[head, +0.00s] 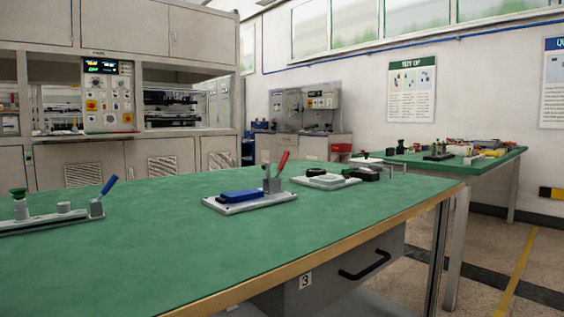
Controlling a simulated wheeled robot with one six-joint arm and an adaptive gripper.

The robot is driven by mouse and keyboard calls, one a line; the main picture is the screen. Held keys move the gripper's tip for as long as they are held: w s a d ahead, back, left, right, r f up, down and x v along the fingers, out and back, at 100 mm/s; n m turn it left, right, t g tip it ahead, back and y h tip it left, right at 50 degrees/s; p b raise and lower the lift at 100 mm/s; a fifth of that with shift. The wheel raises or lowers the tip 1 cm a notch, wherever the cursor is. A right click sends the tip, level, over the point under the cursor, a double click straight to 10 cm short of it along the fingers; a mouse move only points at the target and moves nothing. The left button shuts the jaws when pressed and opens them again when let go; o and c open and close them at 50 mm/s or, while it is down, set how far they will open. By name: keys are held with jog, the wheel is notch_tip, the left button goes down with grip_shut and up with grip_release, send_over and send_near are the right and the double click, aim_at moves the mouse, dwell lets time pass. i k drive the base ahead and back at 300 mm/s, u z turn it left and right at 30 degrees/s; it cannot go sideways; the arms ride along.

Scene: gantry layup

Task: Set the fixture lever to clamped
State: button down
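Two fixtures with levers show on the green table; I cannot tell which one the task means. The nearer-to-centre fixture (252,202) is a pale plate with a blue block (240,196) lying on it. Its red-handled lever (282,163) stands up from a grey bracket (272,185), tilted to the right. At the left edge a grey fixture (62,217) carries a blue-handled lever (108,186), also tilted up to the right, and a green knob (18,191). This fixture is cut off by the frame. My gripper is not in view.
The green table (180,245) has clear room in front of the fixtures. A pale plate with a ring (325,182) lies right of the red lever. A drawer (350,268) with a black handle is below. Another green table (440,165) with parts stands behind right.

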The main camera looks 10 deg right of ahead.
aim_at(287, 154)
jog(key=z, duration=1.15)
jog(key=k, duration=0.7)
jog(key=u, duration=0.95)
